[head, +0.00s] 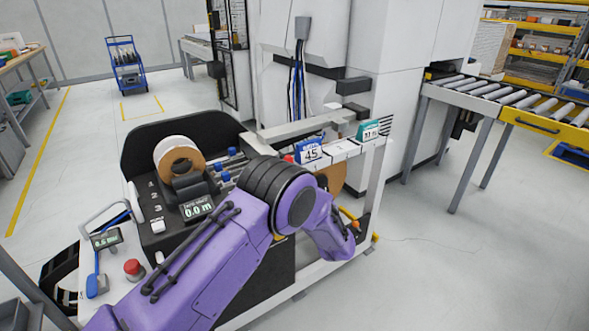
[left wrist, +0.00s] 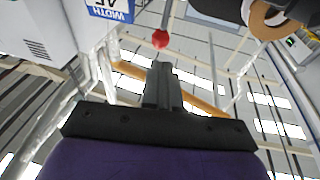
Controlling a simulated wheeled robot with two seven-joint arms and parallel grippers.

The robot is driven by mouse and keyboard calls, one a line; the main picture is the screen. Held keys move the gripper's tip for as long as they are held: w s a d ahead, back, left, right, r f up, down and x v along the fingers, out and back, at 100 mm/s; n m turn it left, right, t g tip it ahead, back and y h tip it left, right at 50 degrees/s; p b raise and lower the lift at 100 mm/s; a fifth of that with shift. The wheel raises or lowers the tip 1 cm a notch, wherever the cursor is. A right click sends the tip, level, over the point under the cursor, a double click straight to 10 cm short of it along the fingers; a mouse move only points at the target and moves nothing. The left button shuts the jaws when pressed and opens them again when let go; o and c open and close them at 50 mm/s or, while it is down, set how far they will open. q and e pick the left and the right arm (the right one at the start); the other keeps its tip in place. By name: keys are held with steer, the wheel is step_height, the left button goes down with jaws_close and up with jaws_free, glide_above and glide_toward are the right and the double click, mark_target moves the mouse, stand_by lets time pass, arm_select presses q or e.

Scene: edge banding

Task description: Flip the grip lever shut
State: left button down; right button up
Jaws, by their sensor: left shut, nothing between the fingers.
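The edge banding machine (head: 160,235) stands in front of me, with my purple left arm across it. A red ball knob on a thin rod (left wrist: 160,39) shows in the left wrist view, just beyond my fingertips. It looks like the grip lever's end; a bit of red (head: 288,158) also shows in the head view beside the blue sign. My left gripper (left wrist: 162,75) is shut and empty, its fingers pointing toward the knob with a gap apparently between them. In the head view my arm hides most of the lever area, and the fingertips are not clear.
A blue sign reading 45 (head: 311,151) and a green sign (head: 369,130) stand on the white rail. A tape roll (head: 178,157), a display (head: 198,209) and a red button (head: 134,268) are at left. A roller conveyor (head: 500,95) is at right, above open floor.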

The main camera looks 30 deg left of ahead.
arm_select(q)
steer(key=p+x, duration=0.1)
steer(key=x, duration=0.7)
steer(key=shift+a, duration=0.2)
arm_select(e)
step_height(320, 180, up, 2)
arm_select(q)
steer(key=shift+r+p, duration=0.1)
steer(key=shift+p, duration=0.2)
